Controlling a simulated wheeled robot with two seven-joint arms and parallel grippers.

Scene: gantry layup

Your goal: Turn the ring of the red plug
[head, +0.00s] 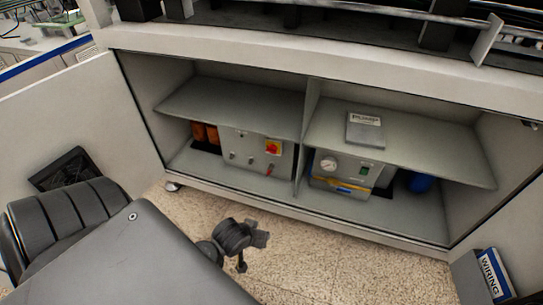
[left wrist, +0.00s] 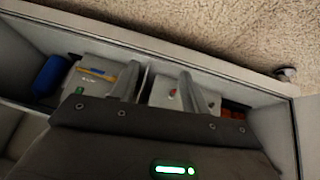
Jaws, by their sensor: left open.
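A small red plug (head: 269,170) sits low on the front of a grey box (head: 238,150) in the left bay of an open cabinet. The ring on it is too small to make out. In the left wrist view, which looks upside down, a small red spot (left wrist: 173,92) shows on the box front between my fingers, but I cannot tell if it is the plug. My left gripper (head: 254,253) is in front of the cabinet, over the floor, apart from the box. Its two fingers also show spread and empty in the left wrist view (left wrist: 160,88). My right gripper is not in view.
A red-and-yellow switch (head: 272,147) is above the plug. Orange items (head: 205,133) stand left of the box. The right bay holds a unit with a gauge (head: 328,164) and a blue cylinder (head: 420,183). A shelf (head: 235,103) overhangs the box. Open doors flank the cabinet.

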